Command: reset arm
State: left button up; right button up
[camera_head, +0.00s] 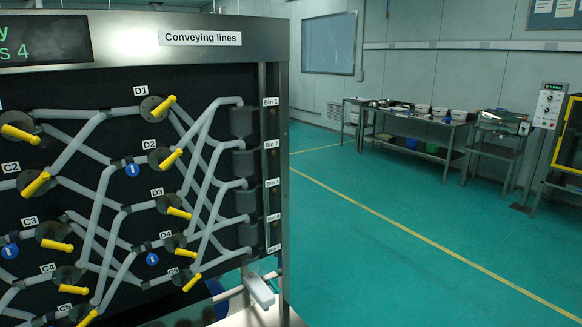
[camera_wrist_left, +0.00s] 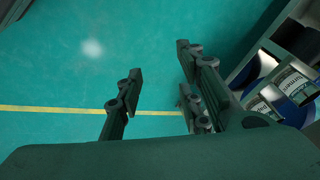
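My left gripper (camera_wrist_left: 160,92) shows in the left wrist view. In the head view neither gripper can be made out. A white and grey piece (camera_head: 259,290) shows at the lower right of the panel, but I cannot tell what it is. My right gripper is in neither view.
A conveying lines panel (camera_head: 200,40) with yellow valve handles, pale tubes and bins fills the left of the head view. Open green floor (camera_head: 400,230) lies to its right. A workbench (camera_head: 415,118) stands at the back. Cans on a shelf (camera_wrist_left: 292,82) are right of my left gripper.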

pick_arm(q)
jog(key=s+a+f+n+g, duration=0.1)
jog(key=s+f, duration=0.1)
jog(key=s, duration=0.8)
jog(key=s+a+f+n+g, duration=0.1)
jog(key=s+a+f, duration=0.1)
jog(key=s, duration=0.9)
jog(key=s+a+f+n+g, duration=0.1)
jog(key=s+f, duration=0.3)
jog(key=s, duration=0.6)
jog(key=shift+s+a+h, duration=0.25)
jog(key=shift+a+h, duration=0.15)
jog(key=shift+a, duration=0.1)
jog(key=shift+s, duration=0.15)
